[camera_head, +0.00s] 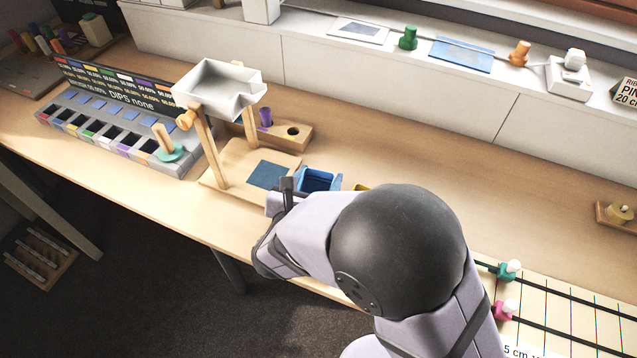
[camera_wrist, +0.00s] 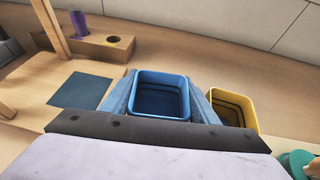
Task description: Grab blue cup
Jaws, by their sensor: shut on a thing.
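The blue cup (camera_wrist: 160,97) is a square, open-topped container in the middle of the wrist view, and it looks empty. It also shows in the head view (camera_head: 318,180), partly hidden by my arm. My gripper (camera_wrist: 163,100) is shut on the blue cup, with one finger on its left side and one on its right. The cup looks upright. Whether it touches the table is hidden.
A yellow container (camera_wrist: 238,106) stands close at the right. A dark blue square (camera_wrist: 82,91) lies on the wooden base at the left, below a white hopper (camera_head: 222,88) on posts. A wooden block with a purple peg (camera_head: 266,117) stands behind.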

